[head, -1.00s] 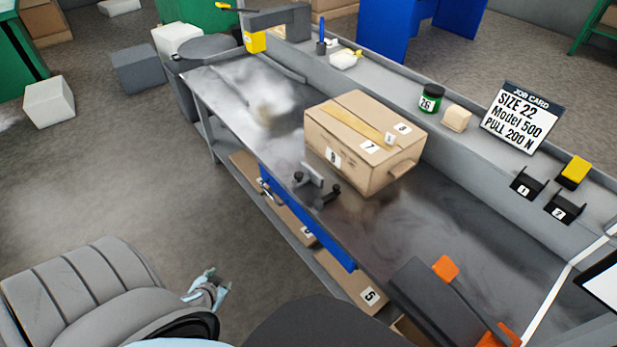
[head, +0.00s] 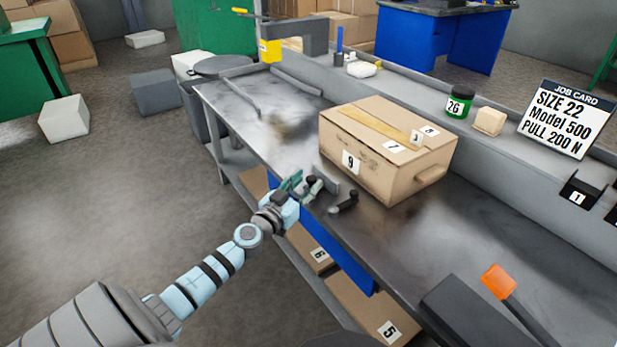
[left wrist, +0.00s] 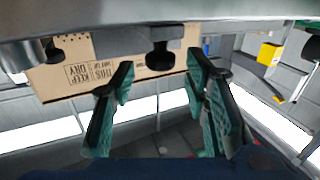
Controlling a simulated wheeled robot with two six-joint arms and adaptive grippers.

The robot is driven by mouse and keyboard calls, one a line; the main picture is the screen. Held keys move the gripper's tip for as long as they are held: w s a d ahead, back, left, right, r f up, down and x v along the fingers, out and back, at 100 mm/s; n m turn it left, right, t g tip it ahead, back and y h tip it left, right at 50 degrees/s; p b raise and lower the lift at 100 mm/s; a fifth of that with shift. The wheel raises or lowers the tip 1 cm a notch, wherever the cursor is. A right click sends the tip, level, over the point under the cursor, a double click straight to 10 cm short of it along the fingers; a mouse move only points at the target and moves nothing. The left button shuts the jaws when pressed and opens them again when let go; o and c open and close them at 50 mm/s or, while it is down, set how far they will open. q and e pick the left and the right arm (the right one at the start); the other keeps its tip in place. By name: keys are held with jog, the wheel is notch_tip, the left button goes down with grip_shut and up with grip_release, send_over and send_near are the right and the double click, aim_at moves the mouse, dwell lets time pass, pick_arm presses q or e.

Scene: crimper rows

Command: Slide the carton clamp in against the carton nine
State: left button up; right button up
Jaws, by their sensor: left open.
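Carton nine (head: 352,182) is a brown cardboard box on the grey bench, with a 9 label on its near face. The carton clamp (head: 326,184), a grey plate with black knobs, stands at the bench's near edge in front of it, apparently with a narrow gap between. My left gripper (head: 303,186) is open at the clamp's left end and hides part of it. In the left wrist view, a black clamp knob (left wrist: 160,56) shows between and just beyond the open green-padded fingers (left wrist: 160,72). The carton's printed face (left wrist: 100,72) is behind it. My right gripper is out of view.
A ledge at the back holds a green jar (head: 459,102), a beige block (head: 489,121) and a job card (head: 566,118). An orange-ended tool (head: 498,281) is at the lower right. Cartons sit on the shelf below. The bench between carton and tool is clear.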

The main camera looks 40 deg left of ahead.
pick_arm(q)
jog(key=shift+w+a+f, duration=0.1)
jog(key=shift+w, duration=0.8)
grip_shut()
